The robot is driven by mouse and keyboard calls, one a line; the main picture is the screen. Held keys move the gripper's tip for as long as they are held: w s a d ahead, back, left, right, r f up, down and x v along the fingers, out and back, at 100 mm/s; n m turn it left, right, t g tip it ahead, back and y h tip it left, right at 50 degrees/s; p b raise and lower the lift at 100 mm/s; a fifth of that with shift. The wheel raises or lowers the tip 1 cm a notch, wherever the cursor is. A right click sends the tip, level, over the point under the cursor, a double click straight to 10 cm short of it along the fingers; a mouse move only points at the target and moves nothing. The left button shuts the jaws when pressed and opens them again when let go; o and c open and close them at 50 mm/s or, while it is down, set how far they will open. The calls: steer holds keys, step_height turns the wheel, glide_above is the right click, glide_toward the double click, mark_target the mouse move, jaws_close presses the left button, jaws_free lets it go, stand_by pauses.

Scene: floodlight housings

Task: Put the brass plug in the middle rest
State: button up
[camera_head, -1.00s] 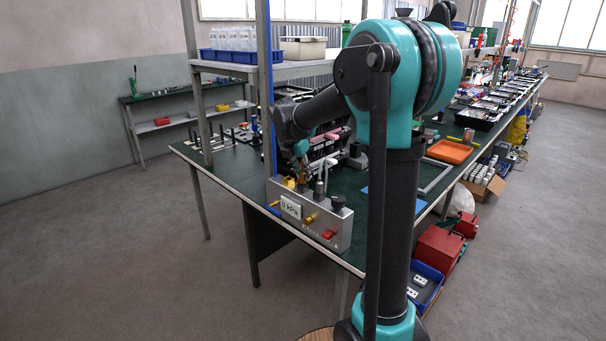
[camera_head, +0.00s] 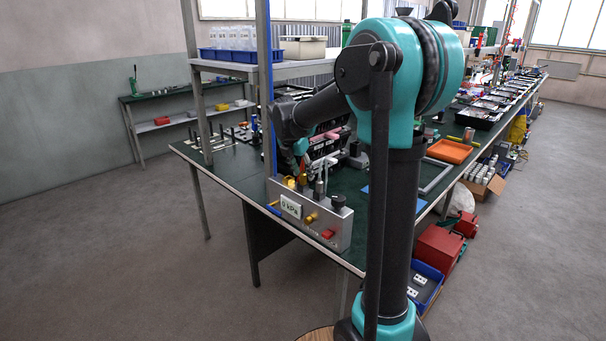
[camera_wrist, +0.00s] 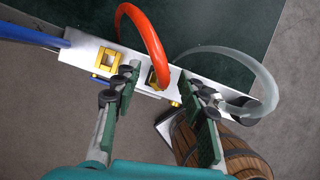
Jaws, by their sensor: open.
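The metal test box (camera_head: 318,224) with a "0 kPa" display stands at the near corner of the green bench. In the wrist view, its pale top (camera_wrist: 78,46) carries a left yellow rest (camera_wrist: 104,60) and a middle yellow rest (camera_wrist: 154,78). A red hose (camera_wrist: 148,30) arcs down to the middle rest. The brass plug cannot be told apart clearly from the yellow parts at the hose's lower end. My gripper (camera_wrist: 165,82) is open, with one finger on either side of the middle rest and hose end; contact cannot be told.
A clear hose (camera_wrist: 262,75) loops close by my right finger. A blue post (camera_wrist: 30,34) rises at the box's left end. A wooden barrel (camera_wrist: 225,150) shows below, past the bench edge. A black knob (camera_head: 338,201) sits on the box's right end.

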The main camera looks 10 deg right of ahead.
steer(key=v, duration=1.1)
steer(key=s+d+f+m+y, duration=0.1)
steer(key=s+d+f+m, duration=0.2)
steer(key=s+f+m, duration=1)
steer(key=s+d+f+m+t+y, duration=0.1)
steer(key=s+d+f+m, duration=0.3)
steer(key=s+f+m, duration=0.9)
steer(key=shift+s+m+y, duration=0.5)
steer(key=shift+s+y, duration=0.1)
steer(key=shift+s, duration=0.05)
